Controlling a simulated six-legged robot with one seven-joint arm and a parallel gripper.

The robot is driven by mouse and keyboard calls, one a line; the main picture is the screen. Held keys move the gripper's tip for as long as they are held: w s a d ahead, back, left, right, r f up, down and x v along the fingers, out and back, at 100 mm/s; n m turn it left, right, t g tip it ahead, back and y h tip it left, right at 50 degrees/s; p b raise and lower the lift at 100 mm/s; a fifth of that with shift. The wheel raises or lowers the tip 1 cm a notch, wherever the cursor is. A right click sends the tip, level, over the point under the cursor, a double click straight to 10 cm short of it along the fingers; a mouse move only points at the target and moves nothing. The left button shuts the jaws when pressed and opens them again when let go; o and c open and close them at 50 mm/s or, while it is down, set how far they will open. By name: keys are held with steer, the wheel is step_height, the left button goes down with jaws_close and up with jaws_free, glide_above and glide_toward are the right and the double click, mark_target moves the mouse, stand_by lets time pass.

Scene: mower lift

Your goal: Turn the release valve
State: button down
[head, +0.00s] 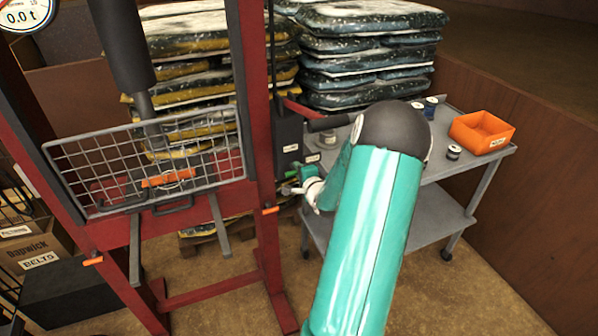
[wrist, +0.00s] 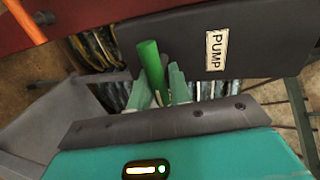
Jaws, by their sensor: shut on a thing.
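The release valve shows in the wrist view as a green round bar (wrist: 150,62) beside the dark pump body (wrist: 265,45) labelled PUMP. My gripper (wrist: 166,88) is shut on the valve, with its pale green fingers at the bar's lower end. The exact contact is partly hidden by the fingers. In the head view the dark pump (head: 287,138) stands on the red press frame's right post, and my gripper (head: 297,183) reaches its lower part. The valve is too small there to tell clearly from the fingers.
The red press frame (head: 262,240) with a wire guard (head: 215,150) stands left of my arm. A grey cart (head: 430,180) with an orange bin (head: 481,132) stands at the right. Stacked bags (head: 365,60) are behind. A pump lever with a black grip (head: 328,122) is above my gripper.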

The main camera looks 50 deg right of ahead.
steer(key=c, duration=1.3)
jaws_free()
steer(key=shift+w+a+r, duration=0.1)
steer(key=shift+r, duration=0.1)
steer(key=shift+f, duration=0.1)
steer(key=shift+s, duration=0.2)
steer(key=v, duration=1.3)
steer(key=shift+s+a, duration=0.15)
steer(key=shift+s, duration=0.1)
steer(key=shift+w, duration=0.1)
